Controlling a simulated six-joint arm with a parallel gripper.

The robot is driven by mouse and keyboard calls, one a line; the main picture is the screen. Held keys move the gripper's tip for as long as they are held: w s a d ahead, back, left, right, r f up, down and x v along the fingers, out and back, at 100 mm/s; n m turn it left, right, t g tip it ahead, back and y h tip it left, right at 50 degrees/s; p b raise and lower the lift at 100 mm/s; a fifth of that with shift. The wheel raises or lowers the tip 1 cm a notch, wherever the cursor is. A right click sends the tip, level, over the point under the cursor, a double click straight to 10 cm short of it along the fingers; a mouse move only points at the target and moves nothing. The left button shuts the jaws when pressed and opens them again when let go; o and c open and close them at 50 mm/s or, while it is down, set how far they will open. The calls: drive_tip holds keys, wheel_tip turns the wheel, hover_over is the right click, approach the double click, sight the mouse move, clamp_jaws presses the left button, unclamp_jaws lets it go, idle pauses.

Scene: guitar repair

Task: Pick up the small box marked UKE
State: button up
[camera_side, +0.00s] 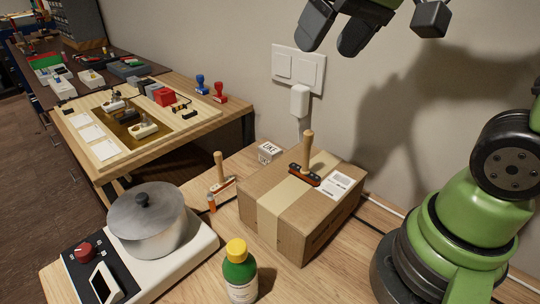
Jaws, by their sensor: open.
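The small box marked UKE (268,152) is pale, with dark lettering. It sits on the wooden bench near the wall, just left of the back corner of a large cardboard box (272,223). My gripper (329,46) is at the top of the side view, well above the bench and to the right of the UKE box. Its two dark fingers are apart with nothing between them. Part of my gripper and wrist is cut off by the top edge.
Wooden-handled tools stand on the large box (307,152) and left of it (220,180). A pot (148,222) on a hotplate and a yellow-capped green bottle (239,272) are in front. A white plug (299,101) with a cord hangs on the wall behind.

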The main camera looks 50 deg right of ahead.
drive_tip(key=w+d+f+g, duration=0.2)
drive_tip(key=w+d+f, duration=0.15)
drive_tip(key=w, duration=0.55)
drive_tip(key=n+g+h, duration=0.1)
drive_tip(key=n+g, duration=0.1)
drive_tip(key=g, duration=0.1)
hover_over(270, 148)
wheel_tip(270, 148, down, 21)
drive_tip(key=shift+f, duration=0.15)
wheel_tip(270, 148, down, 6)
drive_tip(key=shift+r, duration=0.1)
drive_tip(key=shift+c, duration=0.2)
drive_tip(key=c, duration=1)
